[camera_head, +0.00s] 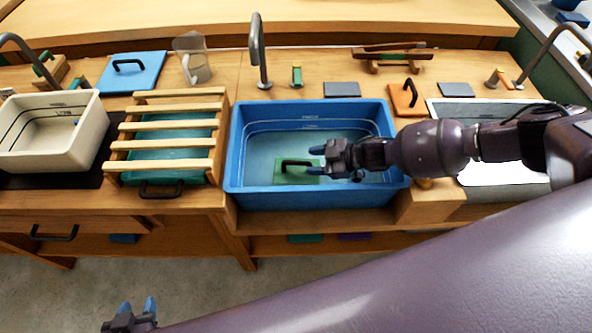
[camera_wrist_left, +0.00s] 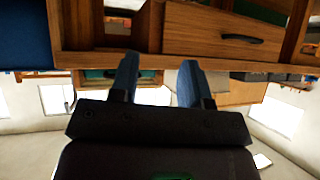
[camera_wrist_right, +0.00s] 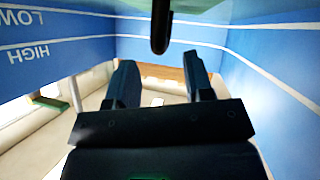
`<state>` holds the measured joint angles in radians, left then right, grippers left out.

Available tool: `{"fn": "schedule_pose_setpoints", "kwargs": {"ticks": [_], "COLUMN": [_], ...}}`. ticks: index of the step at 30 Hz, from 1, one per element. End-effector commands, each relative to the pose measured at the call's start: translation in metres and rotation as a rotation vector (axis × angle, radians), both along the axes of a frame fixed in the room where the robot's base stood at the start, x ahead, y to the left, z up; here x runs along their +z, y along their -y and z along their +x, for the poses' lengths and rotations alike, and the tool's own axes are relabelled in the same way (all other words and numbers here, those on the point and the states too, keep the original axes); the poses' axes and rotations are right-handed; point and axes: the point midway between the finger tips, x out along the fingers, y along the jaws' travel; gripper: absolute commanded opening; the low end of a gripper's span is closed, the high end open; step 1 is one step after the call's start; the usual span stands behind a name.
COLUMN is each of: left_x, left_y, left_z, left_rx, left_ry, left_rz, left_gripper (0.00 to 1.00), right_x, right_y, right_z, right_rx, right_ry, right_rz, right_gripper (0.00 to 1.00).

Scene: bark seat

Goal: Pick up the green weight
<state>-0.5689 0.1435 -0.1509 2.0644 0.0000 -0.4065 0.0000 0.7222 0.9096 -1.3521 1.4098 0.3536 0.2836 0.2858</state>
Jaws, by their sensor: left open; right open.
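The green weight (camera_head: 291,178) is a flat green block with a black bar handle. It sits in the blue basin (camera_head: 233,187), low inside. My right gripper (camera_head: 316,160) is open and empty over the basin, at the right end of the handle, and partly covers the weight in the head view. In the right wrist view the black handle (camera_wrist_right: 161,28) shows end-on beyond the open fingers (camera_wrist_right: 160,78), apart from them. My left gripper (camera_head: 137,306) is open and empty, low in front of the counter; its fingers also show in the left wrist view (camera_wrist_left: 159,75).
The basin walls surround my right gripper. A slatted wooden rack (camera_head: 165,108) stands left of the basin, with a white tub (camera_head: 85,133) further left. A tap (camera_head: 257,50) rises behind the basin. An orange block with a handle (camera_head: 406,99) lies behind right. Drawers (camera_head: 75,222) face my left gripper.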

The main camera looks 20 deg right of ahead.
Motion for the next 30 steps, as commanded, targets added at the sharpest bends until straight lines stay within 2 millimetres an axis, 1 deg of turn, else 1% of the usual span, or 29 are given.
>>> {"fn": "schedule_pose_setpoints", "kwargs": {"ticks": [4, 10, 13, 19, 20, 28, 29, 30], "left_x": [-0.003, -0.016, -0.016, -0.009, -0.008, -0.011, -0.012, -0.012], "left_y": [0.001, 0.001, 0.001, 0.000, 0.000, 0.000, 0.000, 0.000], "left_z": [0.003, 0.002, 0.002, 0.005, 0.005, 0.004, 0.003, 0.003], "left_rx": [-0.004, -0.009, -0.011, -0.015, -0.015, -0.014, -0.014, -0.013], "left_ry": [0.004, -0.016, -0.015, -0.001, -0.001, -0.007, -0.008, -0.009], "left_rz": [0.000, 0.003, 0.004, 0.008, 0.008, 0.007, 0.007, 0.007], "left_gripper": [0.43, 0.43, 0.43, 0.43, 0.43, 0.43, 0.43, 0.43], "right_x": [-0.008, -0.022, -0.023, -0.020, -0.020, -0.020, -0.020, -0.020], "right_y": [-0.013, -0.034, -0.038, -0.039, -0.039, -0.039, -0.039, -0.039], "right_z": [0.005, 0.017, 0.021, 0.022, 0.022, 0.022, 0.022, 0.022], "right_rx": [0.002, 0.001, 0.000, 0.000, 0.000, 0.001, 0.001, 0.001], "right_ry": [-0.002, -0.005, -0.002, 0.002, 0.002, 0.001, 0.001, 0.001], "right_rz": [0.003, 0.002, 0.001, 0.000, 0.000, 0.000, 0.000, 0.000], "right_gripper": [0.47, 0.47, 0.47, 0.47, 0.44, 0.03, 0.00, 0.00]}}
